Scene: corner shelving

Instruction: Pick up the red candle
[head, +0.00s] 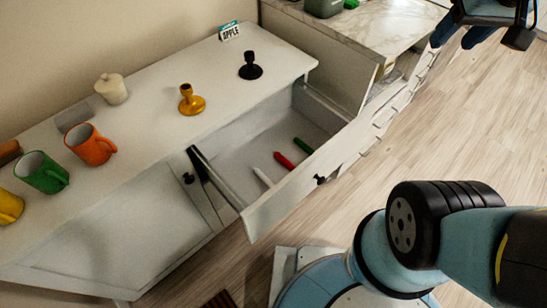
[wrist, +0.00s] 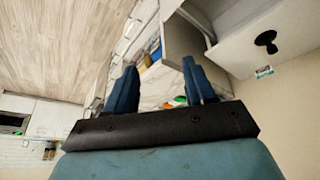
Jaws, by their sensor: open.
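The red candle (head: 284,160) lies in the open drawer (head: 300,183) of the white cabinet in the head view. A white candle (head: 262,176) lies to its left and a green candle (head: 302,146) to its right, both apart from it. My gripper (head: 470,38) is at the top right of the head view, over the floor side and far from the drawer. In the wrist view its two blue fingers (wrist: 160,88) are spread with nothing between them. I cannot make out the red candle in the wrist view.
On the cabinet top (head: 150,122) stand a yellow candle holder (head: 190,101), a black candle holder (head: 250,68), a white jar (head: 111,89) and several mugs. A marble counter (head: 370,24) adjoins behind. The wooden floor (head: 450,130) right of the drawer is clear.

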